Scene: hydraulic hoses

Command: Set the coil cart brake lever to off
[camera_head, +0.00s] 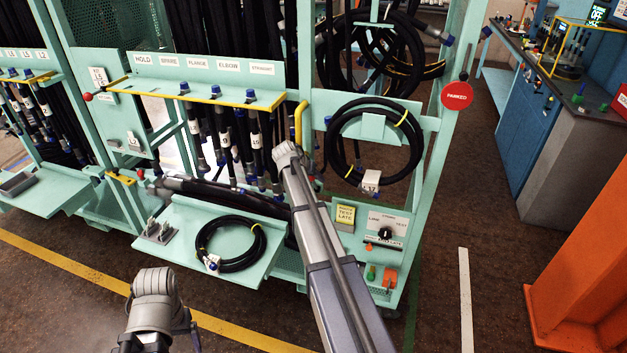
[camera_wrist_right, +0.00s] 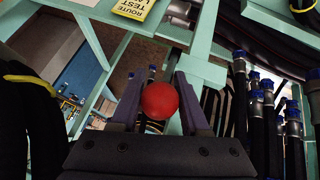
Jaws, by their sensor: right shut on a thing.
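A round red knob (camera_wrist_right: 160,101) fills the gap between the two dark fingers of my right gripper (camera_wrist_right: 162,86) in the right wrist view. The gripper is shut on it. Most of the lever below the knob is hidden. In the head view my right arm ends at the green hose cart (camera_head: 200,62), beside a yellow handle; its fingers and the held knob cannot be made out there. A red disc reading PARKED (camera_head: 457,95) is on the cart's right post. My left arm's end (camera_head: 155,300) is low at the left, apart from the cart; its fingers are not clear.
Black hoses hang from the yellow-edged rack (camera_head: 205,95). A coiled hose (camera_head: 230,262) lies on the low shelf, and another coil (camera_head: 330,145) hangs at right. A control panel (camera_head: 390,220) sits lower right. A blue workbench (camera_head: 520,130) and an orange structure (camera_head: 580,270) stand farther right.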

